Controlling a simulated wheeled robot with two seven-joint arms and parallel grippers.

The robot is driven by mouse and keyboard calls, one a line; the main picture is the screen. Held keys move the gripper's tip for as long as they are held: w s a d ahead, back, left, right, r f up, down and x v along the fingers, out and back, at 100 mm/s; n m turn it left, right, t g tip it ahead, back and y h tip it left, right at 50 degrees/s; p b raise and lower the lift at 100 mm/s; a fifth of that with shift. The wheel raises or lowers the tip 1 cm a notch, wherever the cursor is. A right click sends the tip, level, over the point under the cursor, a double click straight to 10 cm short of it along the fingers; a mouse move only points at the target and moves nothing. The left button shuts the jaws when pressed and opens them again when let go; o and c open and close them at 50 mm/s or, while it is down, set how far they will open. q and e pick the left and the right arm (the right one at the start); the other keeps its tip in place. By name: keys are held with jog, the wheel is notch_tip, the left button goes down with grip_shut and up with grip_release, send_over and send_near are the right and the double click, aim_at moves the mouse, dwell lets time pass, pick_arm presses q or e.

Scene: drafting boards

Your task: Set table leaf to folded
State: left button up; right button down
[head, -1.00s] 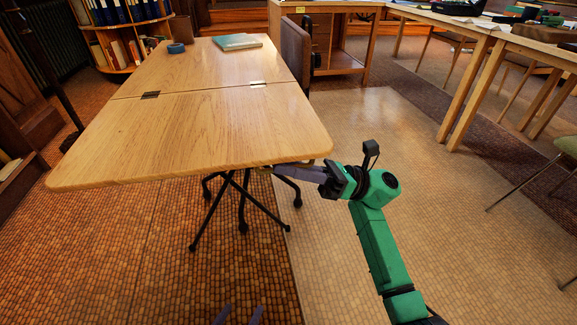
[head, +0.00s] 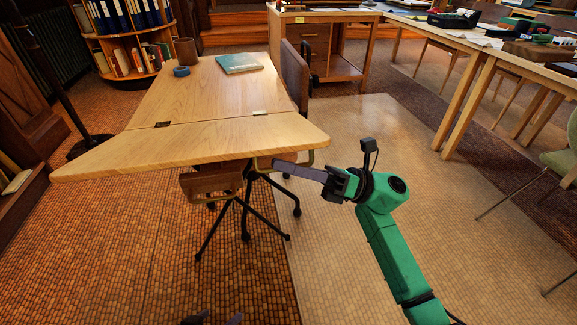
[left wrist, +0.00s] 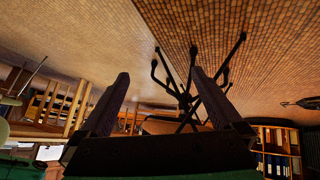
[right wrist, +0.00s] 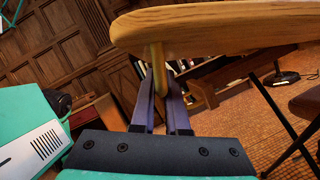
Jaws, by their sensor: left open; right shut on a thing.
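The wooden table leaf (head: 200,140) is the near part of the table, hinged to the main tabletop (head: 205,92). It tilts, with its near edge raised. Under its right near side is a brass-coloured handle (head: 303,162), also in the right wrist view (right wrist: 158,68). My right gripper (head: 277,165) is shut on this handle, fingers (right wrist: 161,98) on both sides of it below the leaf's edge. My left gripper (head: 211,319) shows only its fingertips at the bottom of the head view.
A teal book (head: 239,63), a blue tape roll (head: 181,71) and a brown cup (head: 186,50) are on the main tabletop. Black castered legs (head: 245,215) stand beneath. The floor at right is open.

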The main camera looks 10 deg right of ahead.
aim_at(288, 142)
pick_arm(q)
jog(key=s+a+r+g+y+p, duration=0.3)
jog(key=s+a+r+g, duration=0.2)
jog(key=a+r, duration=0.25)
pick_arm(e)
jog(key=r, duration=0.1)
jog(key=r+m, duration=0.2)
jog(key=r, duration=0.1)
jog(key=shift+w+t, duration=0.3)
jog(key=shift+w, duration=0.1)
jog(key=shift+r+h+p, duration=0.35)
jog(key=shift+h+p, duration=0.05)
jog(key=shift+p, duration=0.05)
jog(key=r+m+p, duration=0.1)
jog(key=w+r+m+t+p, duration=0.1)
jog(key=p, duration=0.1)
jog(key=shift+w+r, duration=0.15)
jog(key=shift+r, duration=0.2)
pick_arm(q)
notch_tip(288, 142, down, 12)
jog(key=a+n, duration=0.1)
jog(key=a, duration=0.1)
jog(key=shift+s+a+y, duration=0.15)
jog(key=shift+s+y, duration=0.05)
jog(key=shift+y, duration=0.2)
pick_arm(e)
jog(key=shift+w+r+h, duration=0.1)
jog(key=shift+h, duration=0.2)
pick_arm(q)
jog(key=shift+r, duration=0.1)
